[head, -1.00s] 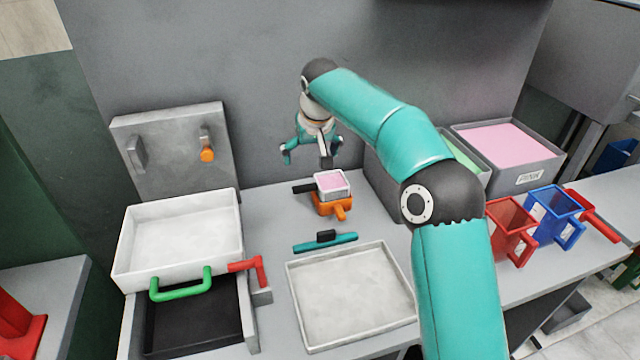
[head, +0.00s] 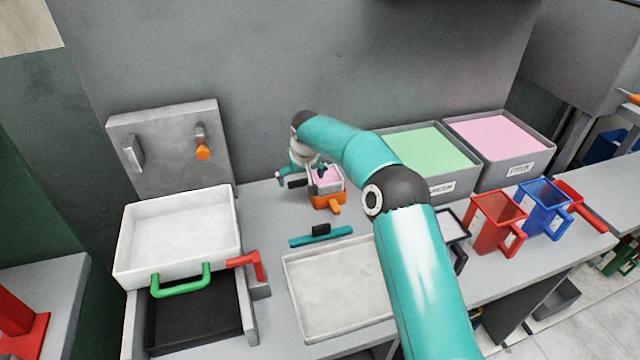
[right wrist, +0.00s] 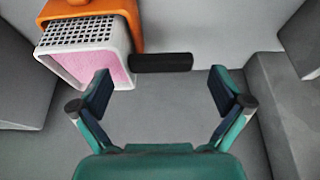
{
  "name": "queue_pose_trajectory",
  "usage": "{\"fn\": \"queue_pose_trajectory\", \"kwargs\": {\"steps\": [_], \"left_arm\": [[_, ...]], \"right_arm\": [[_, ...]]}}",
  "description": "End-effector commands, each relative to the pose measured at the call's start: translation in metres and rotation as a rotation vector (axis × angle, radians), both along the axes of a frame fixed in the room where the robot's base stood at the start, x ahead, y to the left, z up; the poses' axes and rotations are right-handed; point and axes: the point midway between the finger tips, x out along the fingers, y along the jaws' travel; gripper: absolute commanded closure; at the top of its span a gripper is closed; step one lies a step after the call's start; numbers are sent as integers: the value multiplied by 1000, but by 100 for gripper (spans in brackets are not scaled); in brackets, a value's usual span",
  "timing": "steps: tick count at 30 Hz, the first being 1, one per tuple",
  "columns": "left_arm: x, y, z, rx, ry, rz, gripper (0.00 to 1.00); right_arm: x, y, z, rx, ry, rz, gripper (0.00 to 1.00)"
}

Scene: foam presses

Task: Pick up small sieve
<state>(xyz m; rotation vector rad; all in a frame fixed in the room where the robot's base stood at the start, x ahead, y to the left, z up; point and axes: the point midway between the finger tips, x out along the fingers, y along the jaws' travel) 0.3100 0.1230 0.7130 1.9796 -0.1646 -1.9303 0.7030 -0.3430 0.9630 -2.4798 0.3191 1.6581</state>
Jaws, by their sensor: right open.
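The small sieve (head: 327,180) is a white square frame with a grid and pink inside. It sits on an orange base with a handle (head: 326,200) at the back of the table. Its black handle (head: 297,183) points left in the head view. My right gripper (head: 300,174) is open beside the sieve at this handle. In the right wrist view the sieve (right wrist: 95,62) is at upper left, and its black handle (right wrist: 161,62) lies just beyond the gap between the open fingertips (right wrist: 160,88). The fingers hold nothing. My left gripper is not in view.
A teal-handled tool (head: 322,237) and a white tray (head: 290,290) lie in front. A white box (head: 128,265) with a green handle stands left. Green (head: 440,190) and pink (head: 510,170) bins stand right, with red (head: 495,225) and blue (head: 545,205) containers before them.

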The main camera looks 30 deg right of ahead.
Motion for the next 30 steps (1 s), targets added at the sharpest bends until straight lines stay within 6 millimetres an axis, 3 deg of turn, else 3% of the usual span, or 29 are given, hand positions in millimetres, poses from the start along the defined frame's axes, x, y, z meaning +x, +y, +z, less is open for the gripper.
{"fn": "queue_pose_trajectory", "kwargs": {"steps": [1,6,14,26,30], "left_arm": [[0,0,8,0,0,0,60],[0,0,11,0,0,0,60],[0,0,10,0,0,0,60],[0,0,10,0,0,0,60],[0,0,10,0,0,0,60]], "right_arm": [[3,-2,-4,0,4,0,0],[9,-3,-22,0,1,0,0],[10,-3,-24,0,0,0,2],[10,-3,-24,1,0,1,68],[10,-2,-23,0,-1,1,72]]}}
